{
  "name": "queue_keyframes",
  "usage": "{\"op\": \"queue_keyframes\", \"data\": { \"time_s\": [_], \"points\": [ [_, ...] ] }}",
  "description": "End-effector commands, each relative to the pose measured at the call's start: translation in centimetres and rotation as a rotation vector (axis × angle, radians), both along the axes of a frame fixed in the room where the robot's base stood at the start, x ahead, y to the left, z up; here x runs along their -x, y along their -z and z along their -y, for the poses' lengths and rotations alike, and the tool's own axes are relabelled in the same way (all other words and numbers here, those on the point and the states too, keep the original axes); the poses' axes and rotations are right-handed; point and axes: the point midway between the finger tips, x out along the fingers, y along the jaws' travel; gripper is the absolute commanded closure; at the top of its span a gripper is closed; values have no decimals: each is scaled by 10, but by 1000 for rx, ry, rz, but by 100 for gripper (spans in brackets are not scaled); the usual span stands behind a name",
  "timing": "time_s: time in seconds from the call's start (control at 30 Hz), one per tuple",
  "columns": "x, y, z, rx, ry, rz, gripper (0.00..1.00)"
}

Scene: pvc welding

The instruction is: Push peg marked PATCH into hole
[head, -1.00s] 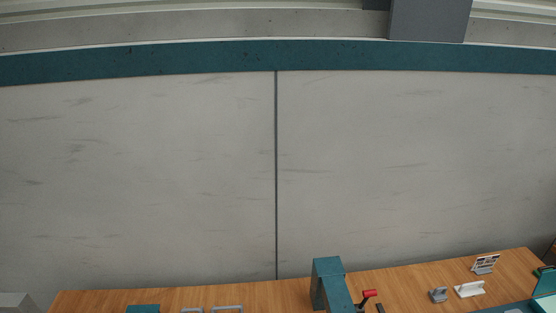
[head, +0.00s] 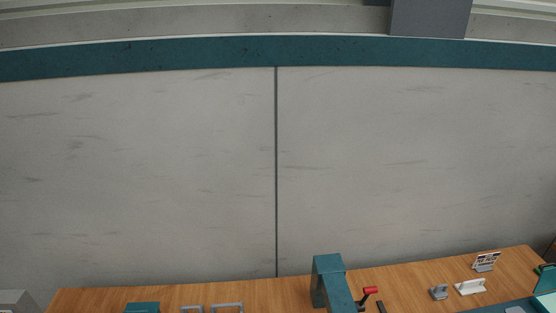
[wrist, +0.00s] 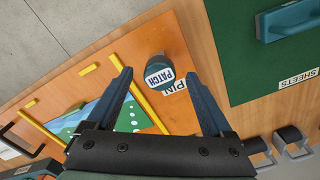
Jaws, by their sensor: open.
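The peg marked PATCH (wrist: 160,78) shows in the wrist view as a dark grey-teal round peg with a white label on its end. It stands out from an orange panel (wrist: 176,110). My gripper (wrist: 158,74) is open, with one finger to the left of the peg and one to the right, and gaps on both sides. I cannot tell how far the fingertips are from the peg in depth. The hole is not visible. A label reading PIN, partly covered, is beside the peg. The head view does not show the peg or my gripper.
In the wrist view, a green panel (wrist: 245,75) labelled SHEETS with a teal handle is at the right. Yellow strips (wrist: 142,98) and a blue-green dotted sheet (wrist: 85,118) are at the left. The head view shows a wooden bench (head: 400,285) with a teal post (head: 328,280).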

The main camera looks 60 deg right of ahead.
Motion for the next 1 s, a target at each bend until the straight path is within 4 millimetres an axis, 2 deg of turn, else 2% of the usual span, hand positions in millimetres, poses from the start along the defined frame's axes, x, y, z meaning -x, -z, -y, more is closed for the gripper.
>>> {"op": "queue_keyframes", "data": {
  "time_s": [0.13,0.27,0.7,0.83,1.0],
  "points": [
    [-1,-10,0,2,0,2,15],
    [-1,-29,0,2,-1,3,15],
    [-1,-110,0,2,0,3,15],
    [0,-123,0,1,0,2,15],
    [0,-129,0,0,0,0,15]
  ]
}}
